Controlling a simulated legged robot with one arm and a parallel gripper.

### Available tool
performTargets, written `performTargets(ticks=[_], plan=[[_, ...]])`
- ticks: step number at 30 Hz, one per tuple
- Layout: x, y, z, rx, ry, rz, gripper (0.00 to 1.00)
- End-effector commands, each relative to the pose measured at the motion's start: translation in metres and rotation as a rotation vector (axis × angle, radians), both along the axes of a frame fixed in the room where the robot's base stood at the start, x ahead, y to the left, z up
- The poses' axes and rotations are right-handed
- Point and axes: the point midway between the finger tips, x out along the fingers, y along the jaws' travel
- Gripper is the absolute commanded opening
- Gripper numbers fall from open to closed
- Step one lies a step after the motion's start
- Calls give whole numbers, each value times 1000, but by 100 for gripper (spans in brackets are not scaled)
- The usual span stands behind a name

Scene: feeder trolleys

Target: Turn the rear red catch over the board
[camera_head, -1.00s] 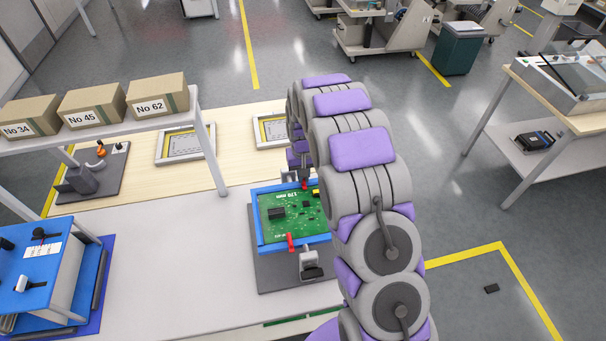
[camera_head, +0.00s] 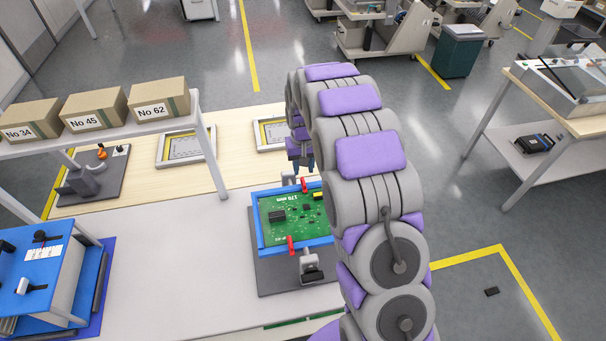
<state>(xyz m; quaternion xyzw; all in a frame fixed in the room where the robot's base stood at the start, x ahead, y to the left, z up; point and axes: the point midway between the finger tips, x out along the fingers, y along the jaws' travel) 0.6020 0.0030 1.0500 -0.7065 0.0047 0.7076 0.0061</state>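The green board (camera_head: 290,222) lies in a blue frame (camera_head: 258,236) on a dark base plate (camera_head: 262,275). The rear red catch (camera_head: 305,185) is at the frame's far edge, and its near end reaches toward the board. I cannot tell exactly how far it overlaps the board. The front red catch (camera_head: 291,246) is at the near edge and points toward the board. My gripper (camera_head: 303,166) is just beyond the rear catch, with a visible gap to it. My arm hides part of the gripper and the board's right side; the finger opening is too small to judge.
Boxes labelled No 34, No 45 and No 62 (camera_head: 158,103) stand on a raised shelf at left. Grey frames (camera_head: 187,147) lie on the wooden surface behind. A blue fixture (camera_head: 45,270) is at front left. The white tabletop (camera_head: 175,250) left of the board is clear.

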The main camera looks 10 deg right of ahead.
Motion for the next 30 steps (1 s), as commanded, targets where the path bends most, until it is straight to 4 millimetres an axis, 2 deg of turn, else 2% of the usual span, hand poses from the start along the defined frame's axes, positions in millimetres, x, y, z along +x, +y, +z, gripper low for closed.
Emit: performTargets(ticks=[1,9,15,21,30], plan=[[2,0,14,0,-5,0,35],[2,0,72,0,-3,0,35],[3,0,103,0,-2,0,35],[2,0,115,0,1,0,35],[1,0,115,0,3,0,35]])
